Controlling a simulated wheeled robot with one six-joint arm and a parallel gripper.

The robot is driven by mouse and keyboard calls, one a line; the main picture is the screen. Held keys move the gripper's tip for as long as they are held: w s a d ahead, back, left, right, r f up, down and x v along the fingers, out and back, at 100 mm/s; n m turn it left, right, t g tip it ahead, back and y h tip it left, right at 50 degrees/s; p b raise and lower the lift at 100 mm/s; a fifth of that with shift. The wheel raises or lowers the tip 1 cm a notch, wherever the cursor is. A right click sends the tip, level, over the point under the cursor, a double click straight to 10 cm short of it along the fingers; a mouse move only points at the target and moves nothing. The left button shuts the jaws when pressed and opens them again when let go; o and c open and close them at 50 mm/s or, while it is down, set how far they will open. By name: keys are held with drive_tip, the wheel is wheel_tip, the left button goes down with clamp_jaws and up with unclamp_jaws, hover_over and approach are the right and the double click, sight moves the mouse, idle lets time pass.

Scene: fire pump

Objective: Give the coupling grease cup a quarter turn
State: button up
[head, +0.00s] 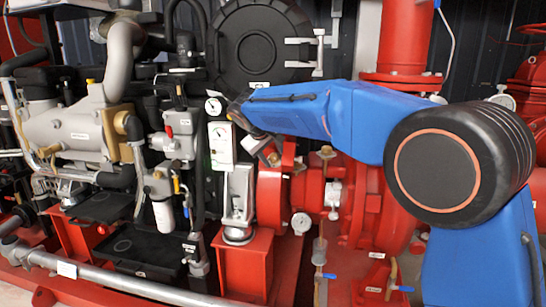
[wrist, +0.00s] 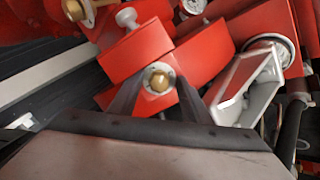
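The brass grease cup (wrist: 158,80) sits in a pale round collar on a red housing, near the middle of the wrist view. My gripper (wrist: 157,92) shows there as two dark fingers, one on each side of the cup. They stand apart, with red housing showing between each finger and the cup. I cannot tell how far the fingertips are above the housing. In the head view my gripper (head: 268,152) points down at the red coupling area, and it mostly hides the cup there.
A second brass fitting (wrist: 73,9) shows at the top left of the wrist view, and a pale bolt (wrist: 126,18) stands close to the cup. A grey-white bracket (wrist: 245,82) is at the right. In the head view a white gauge box (head: 222,146) stands left of my gripper.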

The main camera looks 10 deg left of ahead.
idle(0.4)
drive_tip(key=n, duration=0.5)
drive_tip(key=shift+n+t, duration=0.3)
drive_tip(key=shift+t, duration=0.1)
drive_tip(key=n, duration=0.4)
drive_tip(key=shift+t+h, duration=0.3)
drive_tip(key=shift+s+r+n, duration=0.15)
drive_tip(key=shift+s+n, duration=0.05)
drive_tip(key=shift+n, duration=0.3)
drive_tip(key=v, duration=1.7)
drive_tip(key=s+d+f+m+g, duration=0.1)
drive_tip(key=s+d+f+m, duration=0.1)
drive_tip(key=d, duration=0.8)
drive_tip(key=s+d+f+m+g, duration=0.1)
drive_tip(key=s+d+f+m, duration=0.1)
drive_tip(key=d, duration=0.7)
drive_tip(key=s+d+f+m+g, duration=0.1)
drive_tip(key=s+d+f+m, duration=0.1)
drive_tip(key=d, duration=0.8)
drive_tip(key=shift+s+d+f+m, duration=0.25)
drive_tip(key=shift+s+d+m, duration=0.1)
drive_tip(key=shift+s+m, duration=0.5)
